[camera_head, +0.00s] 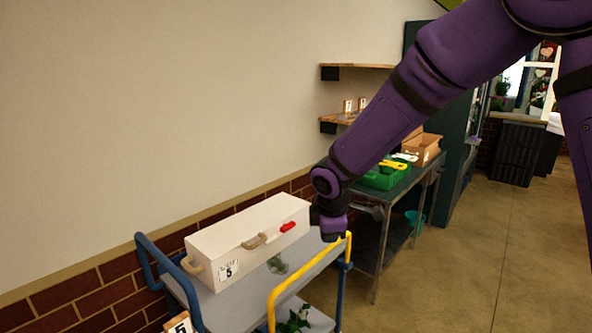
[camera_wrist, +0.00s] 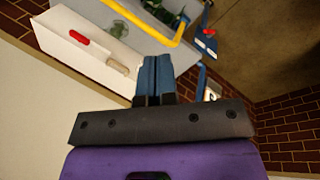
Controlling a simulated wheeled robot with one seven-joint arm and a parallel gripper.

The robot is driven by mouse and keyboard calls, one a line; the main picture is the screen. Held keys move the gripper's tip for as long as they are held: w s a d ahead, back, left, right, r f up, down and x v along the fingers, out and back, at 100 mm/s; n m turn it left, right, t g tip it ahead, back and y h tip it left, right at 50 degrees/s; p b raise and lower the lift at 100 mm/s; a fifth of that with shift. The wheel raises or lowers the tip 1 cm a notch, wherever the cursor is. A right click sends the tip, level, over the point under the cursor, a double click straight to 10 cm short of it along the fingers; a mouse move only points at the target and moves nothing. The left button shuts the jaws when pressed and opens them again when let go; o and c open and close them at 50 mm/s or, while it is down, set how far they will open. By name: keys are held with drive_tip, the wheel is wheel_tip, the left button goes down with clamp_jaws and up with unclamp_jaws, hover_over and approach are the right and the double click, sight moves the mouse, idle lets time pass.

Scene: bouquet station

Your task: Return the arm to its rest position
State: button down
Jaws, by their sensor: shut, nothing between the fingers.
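My purple arm reaches in from the upper right in the head view and ends beside the right end of a white box on a cart. The arm hides my gripper's fingers there. In the wrist view my gripper (camera_wrist: 154,78) is shut, its blue-grey fingers together with nothing between them. The fingers overlap the edge of the white box (camera_wrist: 60,25) in that picture; I cannot tell whether they touch it.
The white box (camera_head: 215,238) has a red handle (camera_head: 288,226), beige handles and a "5" label. It sits on a grey cart (camera_head: 232,304) with blue and yellow rails. A metal table with a green tray (camera_head: 383,179) stands behind. Open floor (camera_head: 455,270) lies at right.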

drive_tip(key=s+d+r+m, duration=0.9)
drive_tip(key=s+d+r, duration=0.3)
drive_tip(key=d+r, duration=0.3)
drive_tip(key=s+d+r+m+t, duration=0.1)
drive_tip(key=s+d+r+m, duration=0.1)
drive_tip(key=s, duration=0.7)
drive_tip(key=s+d+r+m, duration=0.2)
drive_tip(key=s+d+m, duration=0.3)
drive_tip(key=s+m, duration=0.2)
drive_tip(key=shift+s+d+t, duration=0.25)
drive_tip(key=shift+s+t, duration=0.15)
drive_tip(key=shift+s, duration=0.65)
